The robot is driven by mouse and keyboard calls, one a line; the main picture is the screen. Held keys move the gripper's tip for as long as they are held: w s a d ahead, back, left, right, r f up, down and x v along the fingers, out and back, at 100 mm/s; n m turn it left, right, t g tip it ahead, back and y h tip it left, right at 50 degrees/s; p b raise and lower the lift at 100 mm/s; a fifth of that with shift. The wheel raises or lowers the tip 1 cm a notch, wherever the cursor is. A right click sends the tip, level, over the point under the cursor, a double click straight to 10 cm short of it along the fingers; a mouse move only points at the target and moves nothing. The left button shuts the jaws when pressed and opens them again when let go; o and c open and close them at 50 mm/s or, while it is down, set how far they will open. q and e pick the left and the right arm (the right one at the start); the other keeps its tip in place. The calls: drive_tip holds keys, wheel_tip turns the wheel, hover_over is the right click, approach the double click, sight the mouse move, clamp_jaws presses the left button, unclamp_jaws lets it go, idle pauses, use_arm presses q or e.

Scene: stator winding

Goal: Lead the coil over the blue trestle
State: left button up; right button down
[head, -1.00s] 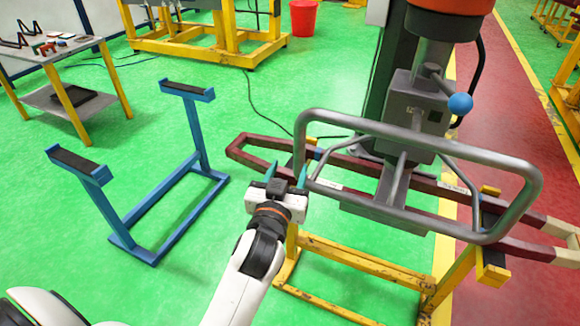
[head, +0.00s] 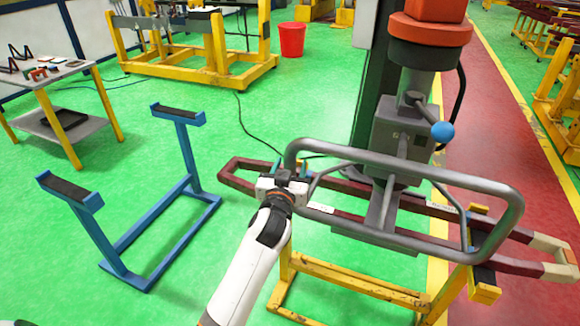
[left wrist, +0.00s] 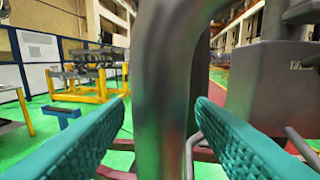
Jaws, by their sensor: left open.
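The coil (head: 236,167) is a long dark red loop with a pale right end. It lies across the yellow trestle (head: 284,290), under the grey lifting head (head: 385,145). The blue trestle (head: 189,150) stands empty to the left, with black pads on its two arms. My left gripper (head: 287,168) is open at the left end of the grey tubular handle (head: 400,164). In the left wrist view, the handle's upright bar (left wrist: 163,90) stands between the two teal fingers, with gaps visible on both sides. My right gripper is out of view.
A small side table (head: 50,72) with parts stands at the far left. A yellow frame (head: 200,75) and a red bucket (head: 291,40) are at the back. A black cable (head: 243,120) lies on the floor. Green floor is clear between the coil and the blue trestle.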

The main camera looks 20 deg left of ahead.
use_arm(q)
drive_tip(key=shift+c, duration=0.3)
clamp_jaws()
idle(1.0)
idle(0.4)
idle(1.6)
